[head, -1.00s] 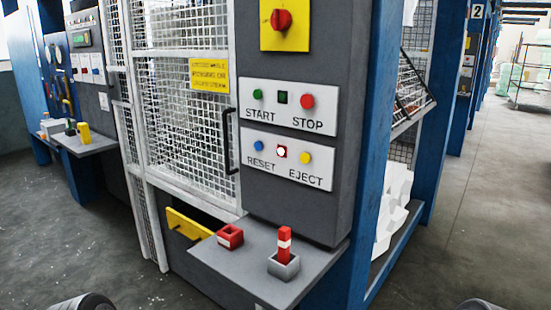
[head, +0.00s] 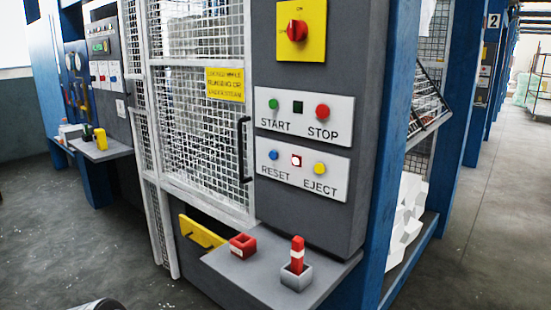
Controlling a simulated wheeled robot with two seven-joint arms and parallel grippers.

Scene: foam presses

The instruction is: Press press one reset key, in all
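The blue reset key (head: 274,155) sits above the word RESET on the lower white panel of the press cabinet. On the same panel are a lamp (head: 296,160), lit white in a red surround, and a yellow eject key (head: 320,168). The upper panel (head: 304,118) carries a green start key, a dark square and a red stop key. Nothing covers the keys. Part of one of my arms shows at the bottom left edge, but neither gripper's fingers are in view.
A grey shelf (head: 258,284) juts out below the panels, bearing a red open box (head: 243,246) and a red-and-white block in a grey holder (head: 296,276). A black door handle (head: 243,163) stands left of the panels. A yellow rotary-switch plate (head: 300,30) is above. Floor is clear at front left.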

